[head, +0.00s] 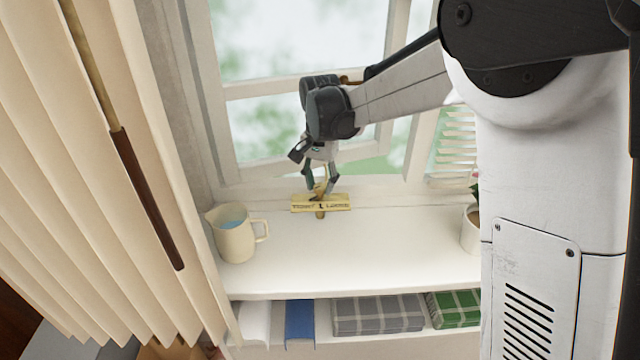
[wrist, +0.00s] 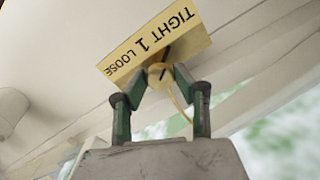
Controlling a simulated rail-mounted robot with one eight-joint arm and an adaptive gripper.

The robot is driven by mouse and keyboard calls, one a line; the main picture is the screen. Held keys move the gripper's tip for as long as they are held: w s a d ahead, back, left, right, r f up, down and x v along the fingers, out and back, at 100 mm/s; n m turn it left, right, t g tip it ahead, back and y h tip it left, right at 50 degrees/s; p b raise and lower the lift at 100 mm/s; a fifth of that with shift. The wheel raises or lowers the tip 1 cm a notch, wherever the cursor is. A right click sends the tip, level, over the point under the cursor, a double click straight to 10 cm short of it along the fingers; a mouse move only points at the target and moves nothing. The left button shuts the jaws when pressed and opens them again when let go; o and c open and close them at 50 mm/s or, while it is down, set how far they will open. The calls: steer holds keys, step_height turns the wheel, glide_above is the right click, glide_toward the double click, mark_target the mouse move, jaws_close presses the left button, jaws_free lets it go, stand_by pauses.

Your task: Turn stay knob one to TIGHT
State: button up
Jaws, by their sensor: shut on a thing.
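Stay knob one is a small brass-coloured knob (wrist: 158,72) in front of a yellow plate (head: 321,203) at the window sill. The plate reads TIGHT 1 LOOSE; in the wrist view the plate (wrist: 150,50) appears tilted, with TIGHT at the upper right and LOOSE at the lower left. My gripper (head: 322,186) reaches down to the knob from above. In the wrist view my gripper (wrist: 160,82) has its green-sided fingers closed on the knob from both sides. A dark mark shows on the knob, but its exact setting is hard to read.
A cream jug (head: 237,240) with blue contents stands left of the plate. A plant pot (head: 470,229) stands at the right, partly behind my body. The window (head: 290,125) is behind the sill. The sill's front is clear.

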mark_target(320, 186)
steer(key=shift+m, duration=0.4)
steer(key=o, duration=1.1)
steer(key=shift+r, duration=0.1)
step_height(320, 186, up, 12)
steer(key=shift+f, duration=0.1)
